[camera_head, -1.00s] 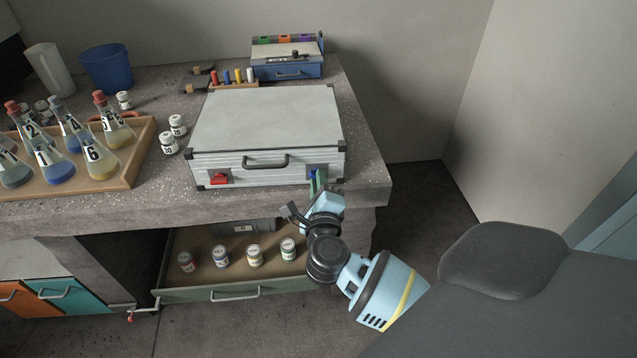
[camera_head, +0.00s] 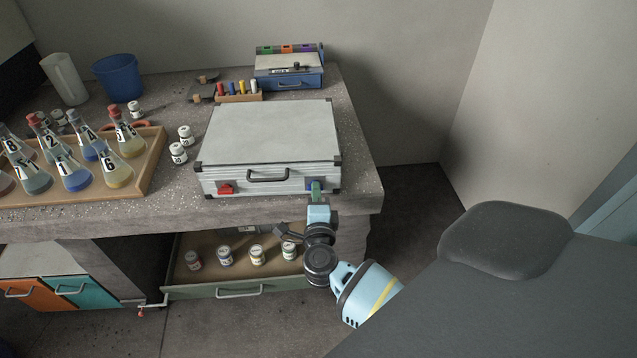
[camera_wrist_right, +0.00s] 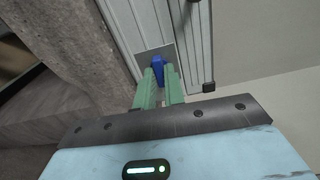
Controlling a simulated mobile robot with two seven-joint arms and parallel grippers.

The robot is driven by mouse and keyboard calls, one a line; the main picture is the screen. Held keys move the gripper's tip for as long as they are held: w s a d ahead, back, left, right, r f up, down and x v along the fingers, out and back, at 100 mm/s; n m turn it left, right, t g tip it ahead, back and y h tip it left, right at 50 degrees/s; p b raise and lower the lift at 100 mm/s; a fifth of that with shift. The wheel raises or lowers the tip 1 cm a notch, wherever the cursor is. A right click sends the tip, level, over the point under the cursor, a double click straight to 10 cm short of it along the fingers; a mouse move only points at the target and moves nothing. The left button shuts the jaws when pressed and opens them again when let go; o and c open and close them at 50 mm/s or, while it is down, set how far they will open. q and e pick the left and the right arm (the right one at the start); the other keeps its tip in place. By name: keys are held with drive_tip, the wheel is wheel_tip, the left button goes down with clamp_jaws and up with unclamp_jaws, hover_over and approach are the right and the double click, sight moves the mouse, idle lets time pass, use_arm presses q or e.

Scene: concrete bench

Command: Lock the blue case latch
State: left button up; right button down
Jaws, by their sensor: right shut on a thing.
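A silver case (camera_head: 268,135) lies closed on the bench, with a dark handle (camera_head: 268,175) on its front. A red latch (camera_head: 225,188) is at the left of the front face. The blue latch (camera_wrist_right: 157,65) is at the right of that face and mostly hidden by my gripper in the head view. My right gripper (camera_head: 316,187) reaches the latch from the front. In the right wrist view its green fingers (camera_wrist_right: 160,80) are closed around the blue latch. My left gripper is not in view.
An open drawer (camera_head: 240,290) with several small jars is below the case, close to my right arm. A wooden tray (camera_head: 150,165) of flasks and two white jars stand left of the case. A blue box (camera_head: 288,78) is behind it.

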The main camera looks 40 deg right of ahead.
drive_tip(key=shift+n, duration=0.4)
drive_tip(key=c, duration=1.5)
unclamp_jaws()
drive_tip(key=shift+v, duration=3.95)
